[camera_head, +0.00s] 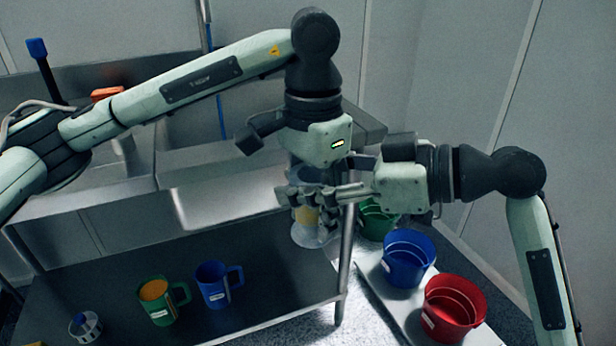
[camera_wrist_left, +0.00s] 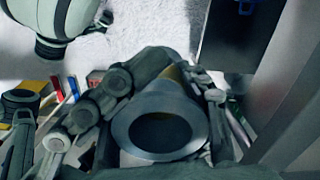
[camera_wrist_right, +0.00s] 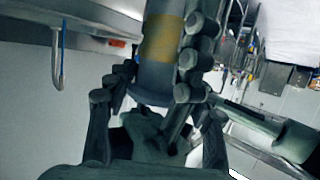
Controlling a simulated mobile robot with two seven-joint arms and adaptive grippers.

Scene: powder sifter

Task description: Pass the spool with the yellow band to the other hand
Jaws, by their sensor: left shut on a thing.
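The spool (camera_head: 307,216) is a grey cylinder with a yellow band and a wide flange at its lower end in the head view. My left gripper (camera_head: 308,198) points down and is shut on the spool, hiding its upper part. In the left wrist view, a round hollow end of the spool (camera_wrist_left: 124,128) faces the camera between the fingers. My right gripper (camera_head: 338,180) comes from the right, close beside the left fingers. In the right wrist view, the spool (camera_wrist_right: 161,38) stands ahead of my right fingers, which are spread with a gap on either side of its near end.
Green (camera_head: 374,221), blue (camera_head: 408,258) and red (camera_head: 453,307) bins stand on a low bench at the right. A green mug (camera_head: 160,312), a blue mug (camera_head: 212,292) and another spool (camera_head: 84,326) stand on the dark table (camera_head: 262,290). A metal post (camera_head: 344,265) rises close to the held spool.

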